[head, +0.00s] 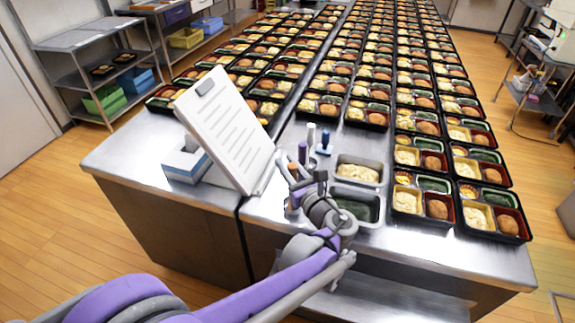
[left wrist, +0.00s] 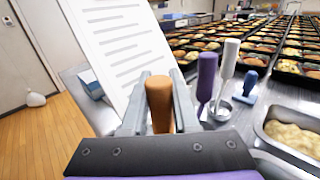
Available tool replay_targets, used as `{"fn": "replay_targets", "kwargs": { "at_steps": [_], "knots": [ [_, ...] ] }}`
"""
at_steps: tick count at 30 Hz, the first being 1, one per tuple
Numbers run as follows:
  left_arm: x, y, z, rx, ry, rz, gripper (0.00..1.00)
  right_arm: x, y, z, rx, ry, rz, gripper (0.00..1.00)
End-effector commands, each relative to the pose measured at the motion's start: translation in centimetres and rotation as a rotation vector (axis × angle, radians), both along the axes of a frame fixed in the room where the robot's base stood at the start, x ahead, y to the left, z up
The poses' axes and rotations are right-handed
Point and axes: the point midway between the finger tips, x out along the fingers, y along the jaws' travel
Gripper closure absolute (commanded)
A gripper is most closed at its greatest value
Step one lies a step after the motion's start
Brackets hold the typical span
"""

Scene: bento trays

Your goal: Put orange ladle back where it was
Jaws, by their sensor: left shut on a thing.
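The orange ladle (left wrist: 159,100) stands with its orange handle up between the fingers of my left gripper (left wrist: 160,112), which is shut on it. In the head view a little of the orange ladle (head: 293,167) shows at my left gripper (head: 295,183), over the front of the steel counter. The ladle's lower end is hidden by the gripper, so I cannot tell whether it touches anything. Just to the right and behind stand a purple-handled utensil (left wrist: 206,76), a white-handled one (left wrist: 228,60) and a blue-handled one (left wrist: 249,82). My right gripper is not in view.
A white document board (head: 225,128) leans close to the left of my gripper, beside a blue and white box (head: 187,163). To the right are a pan of pale food (head: 339,171) and a pan of dark green food (head: 378,214). Rows of filled bento trays cover the counter behind.

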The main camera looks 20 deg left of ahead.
Motion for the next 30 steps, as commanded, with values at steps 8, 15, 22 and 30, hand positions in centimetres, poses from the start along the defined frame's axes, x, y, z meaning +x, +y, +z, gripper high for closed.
{"fn": "replay_targets", "kwargs": {
  "at_steps": [8, 15, 22, 30],
  "knots": [
    [0.0, 0.0, -0.3, 0.000, 0.000, 0.000, 0.68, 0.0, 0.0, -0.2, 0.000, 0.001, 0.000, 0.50],
    [0.0, 0.0, -0.2, 0.000, 0.000, 0.000, 0.42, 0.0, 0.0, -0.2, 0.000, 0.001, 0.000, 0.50],
    [0.0, 0.0, 0.0, 0.000, 0.000, 0.000, 0.42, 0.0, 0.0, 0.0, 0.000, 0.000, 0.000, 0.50],
    [-2.8, -2.8, 0.1, -0.001, 0.000, -0.006, 0.42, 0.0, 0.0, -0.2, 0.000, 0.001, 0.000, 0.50]
  ]
}}
